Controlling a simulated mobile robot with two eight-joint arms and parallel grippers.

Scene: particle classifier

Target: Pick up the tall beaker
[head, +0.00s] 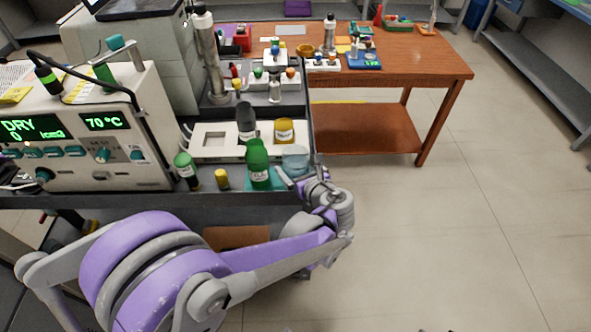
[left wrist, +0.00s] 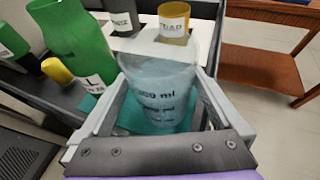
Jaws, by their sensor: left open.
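The tall beaker is a clear, bluish vessel (head: 295,160) near the right edge of the dark bench in the head view. In the left wrist view the beaker (left wrist: 160,95) stands upright with dark "ml" marks on its wall. My left gripper (head: 300,181) is at the bench's right edge, close in front of the beaker. In the left wrist view its open fingers (left wrist: 160,78) lie on either side of the beaker; I cannot tell whether they touch it. My right gripper is not in view.
A teal mat (left wrist: 125,130) lies under the beaker. A wooden table (head: 440,69) stands behind; the floor (head: 450,230) at right is clear.

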